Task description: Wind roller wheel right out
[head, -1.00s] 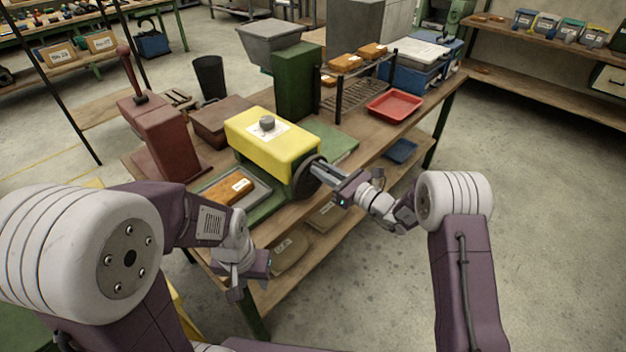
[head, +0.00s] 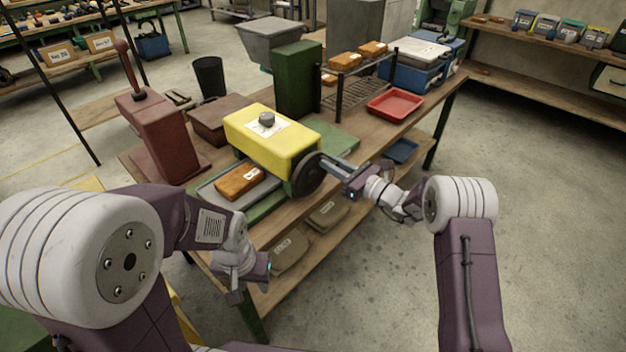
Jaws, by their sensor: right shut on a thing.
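The yellow sheet roller (head: 275,148) stands on a green base on the wooden bench, with a grey knob on its top. Its dark round wheel (head: 306,178) is on the end facing me. My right gripper (head: 328,164) reaches in from the right and is shut at the wheel's upper right edge, apparently on its handle, which the fingers hide. An orange-brown block (head: 240,181) with a white label lies on the grey tray (head: 207,194) at the roller's left. My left gripper (head: 238,292) hangs in front of the bench, away from the roller; its fingers are too unclear to judge.
A dark red press (head: 165,140) stands left on the bench. Behind the roller are a green block (head: 298,80) and a rack (head: 355,88) with orange blocks. A red tray (head: 394,105) lies at right. Sacks (head: 328,214) lie on the lower shelf.

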